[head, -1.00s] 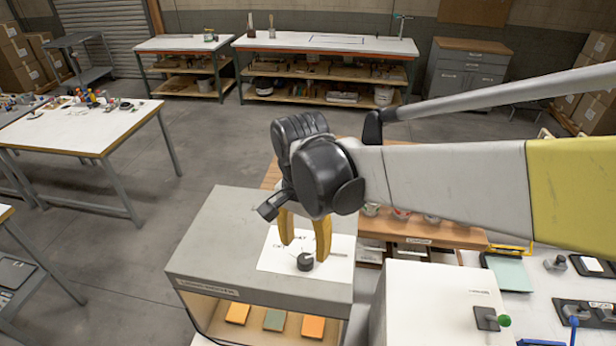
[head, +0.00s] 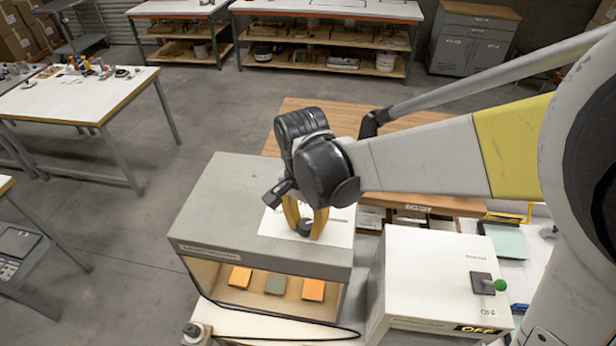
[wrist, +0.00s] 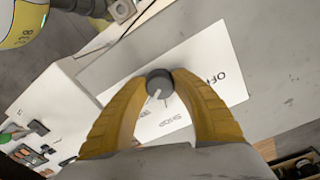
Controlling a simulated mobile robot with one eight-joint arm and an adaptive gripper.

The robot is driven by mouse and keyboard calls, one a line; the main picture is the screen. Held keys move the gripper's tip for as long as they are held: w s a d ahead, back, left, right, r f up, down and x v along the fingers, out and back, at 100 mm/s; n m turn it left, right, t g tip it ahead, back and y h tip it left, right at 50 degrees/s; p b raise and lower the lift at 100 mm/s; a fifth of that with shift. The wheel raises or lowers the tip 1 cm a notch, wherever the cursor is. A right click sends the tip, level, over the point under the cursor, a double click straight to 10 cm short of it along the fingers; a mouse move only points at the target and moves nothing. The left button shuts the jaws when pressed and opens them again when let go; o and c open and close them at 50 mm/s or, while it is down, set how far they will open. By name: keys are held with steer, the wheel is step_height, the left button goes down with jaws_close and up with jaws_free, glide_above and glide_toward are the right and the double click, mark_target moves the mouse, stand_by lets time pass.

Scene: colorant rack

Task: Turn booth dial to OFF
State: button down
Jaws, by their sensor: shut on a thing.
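The booth dial is a small dark round knob (head: 304,229) on a white label plate (head: 270,228) on top of the grey light booth (head: 225,195). My gripper (head: 306,222) points down with its yellow fingers on both sides of the knob. In the wrist view the fingertips (wrist: 160,78) are closed on the knob (wrist: 158,83). The word OFF (wrist: 214,77) is on the plate, right of the knob. SHOP (wrist: 174,120) and another partly hidden label (wrist: 146,113) lie below it. A white mark on the knob points down and slightly left, away from OFF.
Orange and green panels (head: 274,285) lie inside the booth's open front. Right of the booth stands a white box (head: 415,270) with a green-tipped lever (head: 500,285) and an OFF sign. A wooden bench (head: 430,203) is behind. Open floor lies to the left.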

steer(key=shift+n, duration=0.3)
steer(key=n+b, duration=0.3)
steer(key=n, duration=0.2)
steer(key=shift+f, duration=0.1)
steer(key=n+b, duration=0.2)
steer(key=n, duration=0.4)
steer(key=shift+n, duration=0.3)
steer(key=n+b, duration=0.1)
steer(key=n, duration=0.5)
steer(key=n+b, duration=0.1)
steer(key=n, duration=0.4)
steer(key=shift+n, duration=0.3)
steer(key=c, duration=1)
jaws_free()
